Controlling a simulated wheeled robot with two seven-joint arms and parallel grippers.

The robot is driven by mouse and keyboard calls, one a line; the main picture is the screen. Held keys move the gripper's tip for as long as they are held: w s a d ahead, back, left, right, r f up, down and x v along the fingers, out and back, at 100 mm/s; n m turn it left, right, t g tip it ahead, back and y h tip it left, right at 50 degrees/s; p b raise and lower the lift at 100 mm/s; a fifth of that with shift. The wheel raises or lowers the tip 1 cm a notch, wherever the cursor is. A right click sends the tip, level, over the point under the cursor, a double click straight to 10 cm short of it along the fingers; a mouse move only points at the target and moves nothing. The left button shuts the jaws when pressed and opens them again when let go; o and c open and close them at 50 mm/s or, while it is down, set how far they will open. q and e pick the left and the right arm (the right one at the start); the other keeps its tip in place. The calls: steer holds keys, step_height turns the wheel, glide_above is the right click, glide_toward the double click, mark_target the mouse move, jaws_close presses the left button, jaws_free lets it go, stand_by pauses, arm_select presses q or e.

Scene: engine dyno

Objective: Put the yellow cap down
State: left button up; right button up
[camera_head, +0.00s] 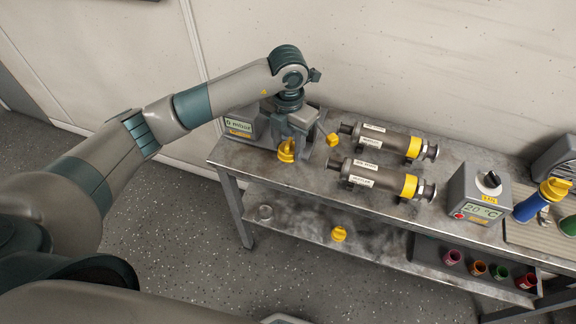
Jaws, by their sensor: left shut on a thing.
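My left gripper (291,143) reaches down over the left end of the metal bench and is shut on a yellow cap (286,152). The cap shows at the fingertips, low over the bench top; I cannot tell whether it touches the surface. A second, smaller yellow piece (333,139) is just right of the gripper. Another yellow cap (339,234) lies on the lower shelf. A further yellow cap (555,188) is at the blue bottle on the right. My right gripper is not in view.
The bench (235,157) holds two grey cylinders with yellow bands (400,145) (375,179) right of the gripper. A pressure display (239,127) stands behind left. A temperature box (477,194) and blue bottle (530,206) are at right. Several coloured cups sit below.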

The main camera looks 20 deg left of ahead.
arm_select(q)
step_height(320, 180, down, 4)
steer(key=shift+s+r+p, duration=0.1)
steer(key=shift+p, duration=0.55)
steer(key=shift+f, duration=0.45)
steer(key=shift+f+p, duration=0.3)
steer(key=shift+f, duration=0.25)
steer(key=shift+f+p, duration=0.4)
steer(key=shift+f, duration=0.95)
